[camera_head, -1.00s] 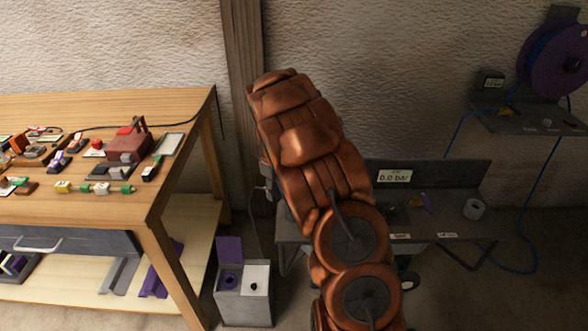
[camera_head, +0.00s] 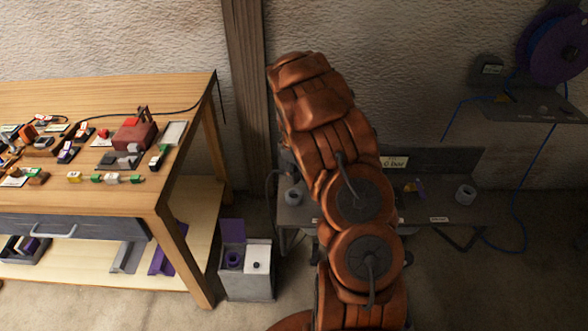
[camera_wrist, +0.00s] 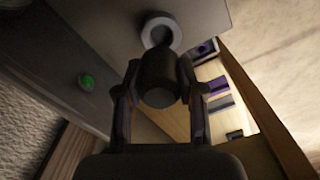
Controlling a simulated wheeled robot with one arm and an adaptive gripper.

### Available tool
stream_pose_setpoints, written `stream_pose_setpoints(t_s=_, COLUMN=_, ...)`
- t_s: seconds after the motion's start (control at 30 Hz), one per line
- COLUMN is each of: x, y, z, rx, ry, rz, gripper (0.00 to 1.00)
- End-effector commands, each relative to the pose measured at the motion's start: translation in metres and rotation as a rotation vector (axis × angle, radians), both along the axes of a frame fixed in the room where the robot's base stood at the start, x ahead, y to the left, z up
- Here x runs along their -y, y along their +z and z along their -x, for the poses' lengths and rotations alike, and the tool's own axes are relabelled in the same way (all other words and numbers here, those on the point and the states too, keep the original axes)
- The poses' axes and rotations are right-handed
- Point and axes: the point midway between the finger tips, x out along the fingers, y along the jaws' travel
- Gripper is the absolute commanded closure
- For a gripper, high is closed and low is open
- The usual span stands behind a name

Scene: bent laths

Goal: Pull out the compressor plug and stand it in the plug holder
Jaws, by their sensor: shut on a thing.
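My gripper (camera_wrist: 160,90) is shut on the compressor plug (camera_wrist: 157,78), a dark, thick cylinder, in the wrist view. A pale grey ring-shaped cup (camera_wrist: 161,30), which looks like the plug holder, lies just beyond the plug; whether they touch I cannot tell. In the head view my arm hides the plug and my fingers. Two grey cups stand on the low dark bench there, one at its left end (camera_head: 293,196) and one at its right (camera_head: 465,195). Which one the wrist view shows is unclear.
A green button (camera_wrist: 87,83) shows in the wrist view. A pressure display (camera_head: 394,162) stands behind the low bench (camera_head: 440,219), partly covered by my arm. A grey bin (camera_head: 247,284) and a cluttered wooden workbench (camera_head: 120,200) stand to the left. A hose reel (camera_head: 550,50) hangs upper right.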

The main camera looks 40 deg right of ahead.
Motion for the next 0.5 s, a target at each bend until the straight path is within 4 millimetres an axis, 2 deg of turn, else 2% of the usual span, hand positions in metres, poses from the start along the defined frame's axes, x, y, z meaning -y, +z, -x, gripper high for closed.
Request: stream_pose_setpoints(t_s=0.5, x=-0.001, y=-0.044, z=0.0, rx=-0.001, ry=-0.002, rz=-0.002, gripper=1.0)
